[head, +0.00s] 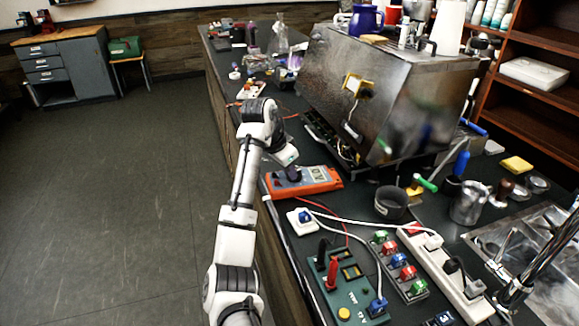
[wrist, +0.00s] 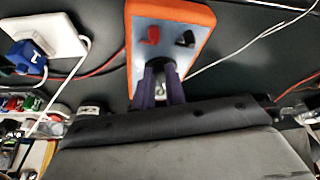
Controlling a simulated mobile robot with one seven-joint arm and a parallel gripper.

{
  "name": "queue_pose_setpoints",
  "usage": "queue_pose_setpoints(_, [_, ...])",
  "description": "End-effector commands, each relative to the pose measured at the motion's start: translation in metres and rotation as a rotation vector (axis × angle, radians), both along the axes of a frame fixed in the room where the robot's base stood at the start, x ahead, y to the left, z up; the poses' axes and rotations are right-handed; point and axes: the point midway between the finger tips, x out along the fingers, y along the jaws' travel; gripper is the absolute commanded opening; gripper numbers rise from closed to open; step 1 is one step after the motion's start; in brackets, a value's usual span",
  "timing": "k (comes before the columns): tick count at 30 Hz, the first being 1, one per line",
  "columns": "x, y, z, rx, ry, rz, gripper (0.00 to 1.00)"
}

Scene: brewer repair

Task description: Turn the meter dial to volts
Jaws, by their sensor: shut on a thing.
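The meter (head: 318,179) is an orange-rimmed box with a grey face, lying on the dark counter near its left edge. Its small display shows in the head view, but the digits are too small to read. In the wrist view the meter (wrist: 207,30) shows a red and a black jack on its face. My gripper (head: 292,174) is over the left part of the meter's face. In the wrist view my gripper's purple fingers (wrist: 162,75) are close together, shut on the dial, which they hide. The dial's setting cannot be seen.
A big metal brewer (head: 385,90) stands just behind the meter. A white socket (head: 302,221) with a blue plug, a green test box (head: 345,285), a power strip (head: 445,270) and loose cables lie in front. Open floor is left of the counter.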

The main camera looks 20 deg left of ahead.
Motion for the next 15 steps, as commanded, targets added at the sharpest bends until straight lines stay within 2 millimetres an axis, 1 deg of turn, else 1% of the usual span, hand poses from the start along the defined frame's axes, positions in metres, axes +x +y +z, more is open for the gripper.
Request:
queue_pose_setpoints(6, [0.0015,0.0015,0.0015,0.0,-0.001,-0.096,0.0])
queue_pose_setpoints(15, [0.0021,0.0021,0.0008,0.001,-0.001,-0.144,0.0])
